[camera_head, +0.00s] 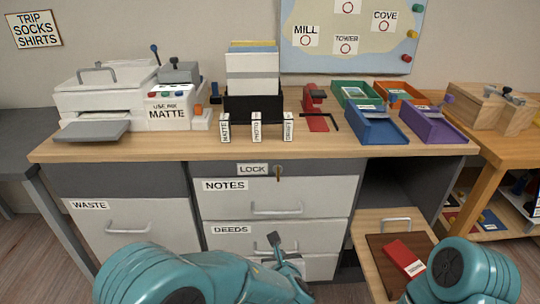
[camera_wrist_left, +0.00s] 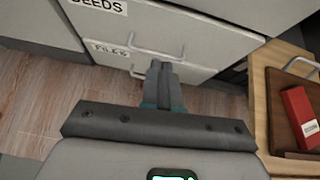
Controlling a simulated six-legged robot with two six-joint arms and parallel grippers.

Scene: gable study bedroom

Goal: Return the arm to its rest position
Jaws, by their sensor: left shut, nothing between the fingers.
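My left arm, teal, comes in at the bottom of the head view. Its gripper (camera_head: 280,245) is in front of the DEEDS drawer (camera_head: 233,242) of the desk. In the left wrist view the two grey fingers (camera_wrist_left: 159,68) are together with nothing between them. They appear in front of a lower drawer with a pale label (camera_wrist_left: 105,48) and a metal handle; I cannot tell whether they touch it. My right arm shows only as a teal part at the lower right, and its gripper is out of view.
An open drawer (camera_head: 368,262) at the lower right holds a brown board and a red box (camera_head: 405,257). A key sits in the LOCK panel (camera_head: 279,172). The desktop (camera_head: 190,146) carries a printer, upright files and coloured trays. Bare wooden floor (camera_wrist_left: 40,75) lies left of the fingers.

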